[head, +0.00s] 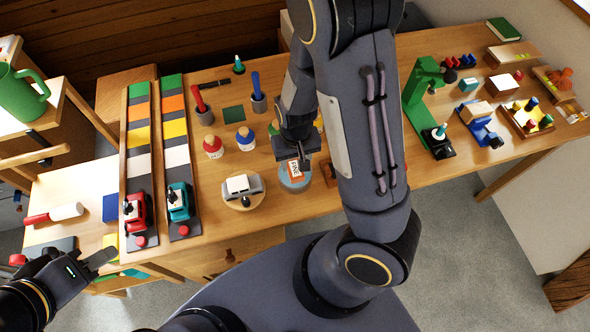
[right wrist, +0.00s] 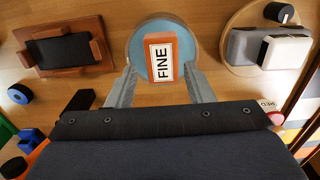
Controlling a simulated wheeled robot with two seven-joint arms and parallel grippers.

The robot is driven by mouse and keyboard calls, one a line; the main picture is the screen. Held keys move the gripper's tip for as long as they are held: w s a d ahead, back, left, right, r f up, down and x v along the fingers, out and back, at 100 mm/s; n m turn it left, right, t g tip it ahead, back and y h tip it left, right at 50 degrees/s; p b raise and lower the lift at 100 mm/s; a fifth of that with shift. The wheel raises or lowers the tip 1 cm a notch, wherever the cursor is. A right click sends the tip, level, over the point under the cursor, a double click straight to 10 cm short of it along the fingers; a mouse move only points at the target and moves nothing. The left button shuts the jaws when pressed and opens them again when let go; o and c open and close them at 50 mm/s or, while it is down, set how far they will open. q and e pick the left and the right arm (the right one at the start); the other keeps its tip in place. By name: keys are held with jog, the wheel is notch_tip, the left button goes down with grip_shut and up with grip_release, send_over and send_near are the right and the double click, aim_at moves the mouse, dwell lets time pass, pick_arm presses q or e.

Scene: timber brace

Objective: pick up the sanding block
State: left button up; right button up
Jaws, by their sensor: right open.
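The sanding block, an orange block with a white label reading FINE (right wrist: 161,60), lies on a round light-blue pad (right wrist: 143,32) in the right wrist view. In the head view the block (head: 294,169) and the pad (head: 296,184) are on the long wooden table, just below my right gripper (head: 303,159). My right gripper (right wrist: 160,76) is open, with one finger on each side of the block's lower end in the right wrist view. I cannot tell whether the fingers touch it. My left gripper (head: 92,262) is at the lower left, away from the block.
A round board with a grey and white block (head: 242,188) stands left of the pad. A wooden holder with a dark inset (right wrist: 68,46) is on its other side. Red and blue bottles (head: 213,146) stand farther back. My right arm hides part of the table.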

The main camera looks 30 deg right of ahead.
aim_at(295, 168)
notch_tip(295, 168, down, 5)
jog(key=shift+a+r, duration=0.1)
jog(key=shift+r, duration=0.05)
jog(key=c, duration=0.8)
jog(key=shift+w+r, duration=0.1)
jog(key=shift+r, duration=0.1)
